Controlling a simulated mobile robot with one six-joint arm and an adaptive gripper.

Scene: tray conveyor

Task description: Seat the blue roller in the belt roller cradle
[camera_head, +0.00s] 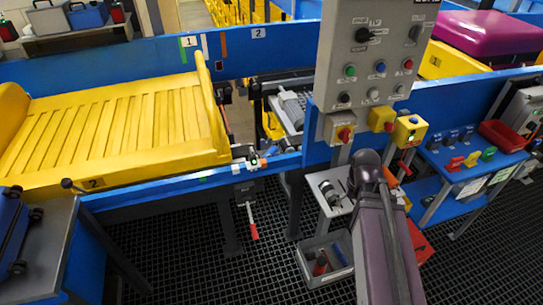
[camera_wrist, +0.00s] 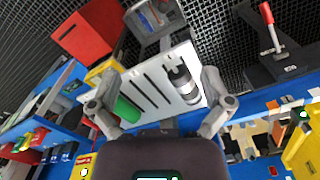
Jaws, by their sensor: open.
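My gripper (camera_wrist: 160,76) is open and empty in the wrist view, its two fingers spread over a pale slotted rack (camera_wrist: 150,84). A grey roller with black bands (camera_wrist: 184,84) lies at the rack's right end, near the right finger. A green roller (camera_wrist: 127,109) lies at its left end, near the left finger. In the head view the grey roller (camera_head: 329,193) shows on the rack (camera_head: 322,178); my arm hides part of the rack and the fingers. I cannot clearly make out a blue roller. A grey cylinder (camera_head: 292,108) sits in the conveyor gap; I cannot tell whether this is the cradle.
A grey bin (camera_head: 323,260) with small items stands on the black grid floor below the rack. A control panel (camera_head: 372,60) rises behind my arm. A yellow tray (camera_head: 120,120) lies on the left conveyor. A blue bench (camera_head: 470,160) stands at right.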

